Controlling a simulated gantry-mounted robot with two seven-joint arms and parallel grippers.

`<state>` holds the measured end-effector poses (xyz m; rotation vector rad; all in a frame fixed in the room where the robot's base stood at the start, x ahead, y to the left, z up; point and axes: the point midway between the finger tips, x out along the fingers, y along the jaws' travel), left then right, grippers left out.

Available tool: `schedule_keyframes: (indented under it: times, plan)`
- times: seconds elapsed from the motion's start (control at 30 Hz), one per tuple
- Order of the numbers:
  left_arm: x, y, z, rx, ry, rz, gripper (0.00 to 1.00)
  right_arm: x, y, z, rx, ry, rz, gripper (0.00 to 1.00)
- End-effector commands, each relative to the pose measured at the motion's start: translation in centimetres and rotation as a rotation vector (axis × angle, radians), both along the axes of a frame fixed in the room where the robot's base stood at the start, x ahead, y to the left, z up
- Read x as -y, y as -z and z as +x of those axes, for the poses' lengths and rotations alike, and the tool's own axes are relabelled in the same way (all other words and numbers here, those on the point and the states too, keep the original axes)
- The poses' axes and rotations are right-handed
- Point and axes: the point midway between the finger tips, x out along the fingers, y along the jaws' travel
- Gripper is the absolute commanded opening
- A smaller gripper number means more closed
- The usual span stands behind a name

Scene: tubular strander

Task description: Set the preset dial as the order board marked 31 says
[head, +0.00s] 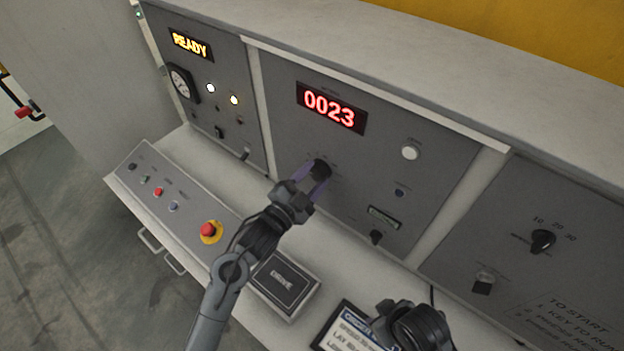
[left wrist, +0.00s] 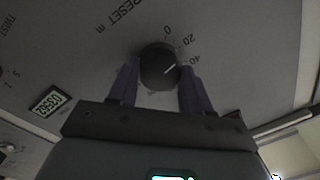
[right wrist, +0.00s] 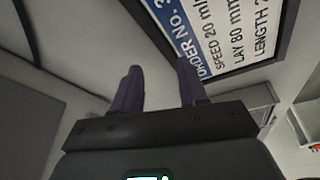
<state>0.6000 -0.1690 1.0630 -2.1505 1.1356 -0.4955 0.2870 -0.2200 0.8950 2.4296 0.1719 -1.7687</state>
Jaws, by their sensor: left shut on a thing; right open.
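The preset dial (head: 321,168) is a black knob on the middle grey panel. My left gripper (head: 308,180) is shut on it, one purple finger on each side. In the left wrist view the dial (left wrist: 158,64) has a white mark pointing up and right, roughly between the 20 and 40 labels. An order board (head: 345,330) lies on the desk beside my right gripper (head: 384,325), which is open and empty. In the right wrist view the board (right wrist: 225,35) reads ORDER NO. 3, SPEED 20, LAY 80 mm and LENGTH 2, with line ends cut off.
A red display (head: 332,108) above the dial reads 0023. A yellow READY display (head: 190,44) is lit on the left panel. A selector knob (head: 543,240) is on the right panel.

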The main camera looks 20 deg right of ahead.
Motion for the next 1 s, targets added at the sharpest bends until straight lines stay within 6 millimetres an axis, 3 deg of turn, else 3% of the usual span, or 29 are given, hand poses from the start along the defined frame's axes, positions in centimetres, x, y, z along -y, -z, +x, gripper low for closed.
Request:
schedule_keyframes:
  times: [0.6,0.63,0.7,0.8,1.0]
  plan:
    - [-0.04,0.0,0.04,0.048,-0.001,0.029,0.18,-0.24,0.21,0.01,0.001,0.007,0.01,0.43]
    - [-0.04,0.01,0.05,0.048,-0.001,0.029,0.5,-0.24,0.21,0.01,0.0,0.007,0.011,0.43]
    - [-0.04,0.01,0.05,0.048,-0.001,0.029,0.61,-0.24,0.2,0.01,0.0,0.007,0.011,0.43]
    - [-0.04,0.01,0.04,0.048,-0.001,0.029,0.74,-0.24,0.21,0.01,0.001,0.006,0.01,0.43]
    - [-0.02,0.0,0.02,0.048,0.0,0.029,0.74,-0.2,0.22,0.0,0.0,0.006,0.008,0.43]
